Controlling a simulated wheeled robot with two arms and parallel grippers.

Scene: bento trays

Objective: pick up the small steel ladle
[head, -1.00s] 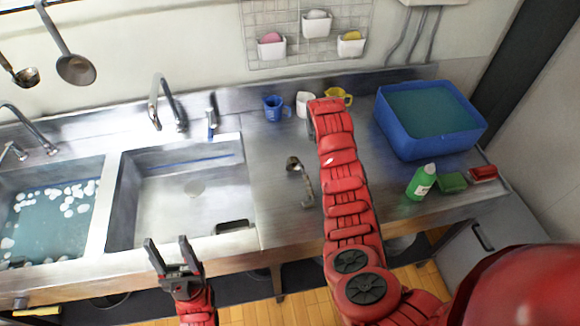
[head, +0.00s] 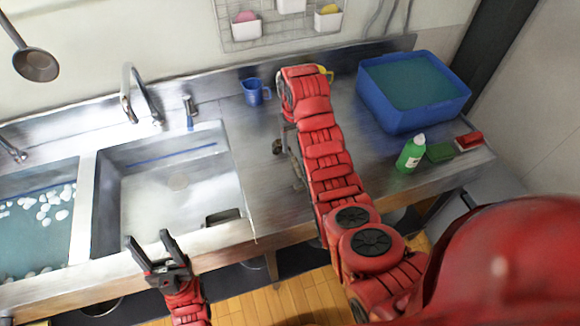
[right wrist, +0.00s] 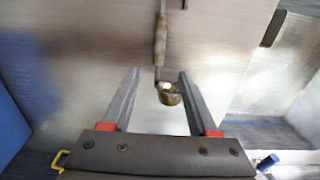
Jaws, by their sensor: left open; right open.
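The small steel ladle lies on the steel counter right of the sink. In the head view its dark bowl (head: 278,146) shows just left of my right arm, which hides most of the rest. In the right wrist view the ladle's bowl (right wrist: 170,96) sits between the fingers, and its handle (right wrist: 160,42) runs away past the fingertips. My right gripper (right wrist: 158,72) is open over the ladle, with nothing held; I cannot tell its height above the counter.
A blue mug (head: 256,92) and a partly hidden yellow mug (head: 327,73) stand at the back. A blue tub of water (head: 372,98), green bottle (head: 410,155), green sponge (head: 439,152) and red item (head: 469,141) are right. An empty sink basin (head: 180,205) is left.

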